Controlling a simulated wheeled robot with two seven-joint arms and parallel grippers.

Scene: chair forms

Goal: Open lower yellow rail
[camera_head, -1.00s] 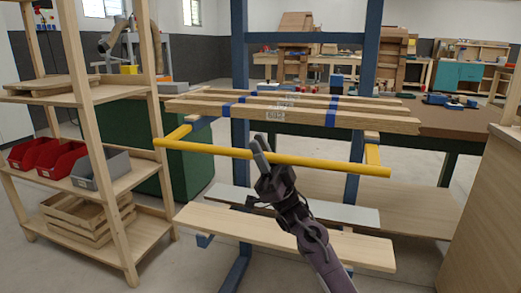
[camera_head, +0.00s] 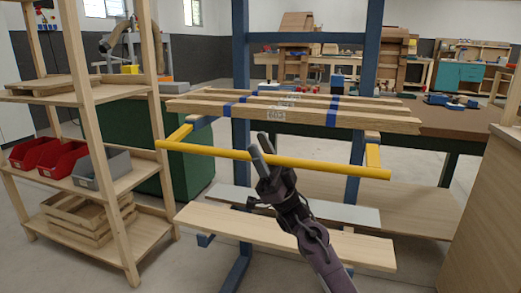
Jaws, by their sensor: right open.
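The yellow rail (camera_head: 325,168) runs across the front of a blue rack (camera_head: 241,70), below a row of planks. Short yellow arms (camera_head: 373,156) join its ends back toward the rack. My right gripper (camera_head: 264,144) is raised from below at the middle of the rail. Its fingers are spread a little and overlap the rail in the picture. I cannot tell whether they touch it. Nothing is seen held. My left gripper is not in view.
Planks with blue bands (camera_head: 380,122) lie on the rack above the rail. A lower board (camera_head: 290,237) sits below my right gripper. A wooden shelf (camera_head: 83,155) with red bins (camera_head: 62,157) stands left. A wooden cabinet (camera_head: 490,220) stands right.

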